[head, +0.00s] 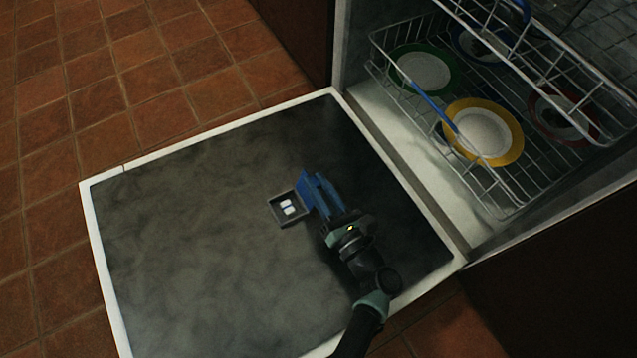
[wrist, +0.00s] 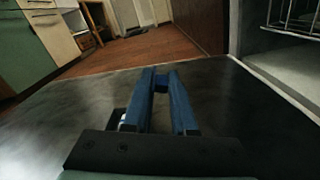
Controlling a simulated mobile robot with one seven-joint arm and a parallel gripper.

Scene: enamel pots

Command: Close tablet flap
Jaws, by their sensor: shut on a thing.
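The tablet tray (head: 278,214) is a small dark square recess in the dishwasher door's inner face, with white tablets (head: 288,207) in it. My gripper (head: 317,180) has blue fingers and is at the flap, just right of the tray. The tray is mostly hidden there.
The dishwasher door (head: 180,230) lies folded down flat, with bare surface left of the tray. The lower rack (head: 487,185) holds several coloured-rim plates, with a blue utensil (head: 430,105) across its edge. Tiled floor (head: 110,75) lies beyond the door.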

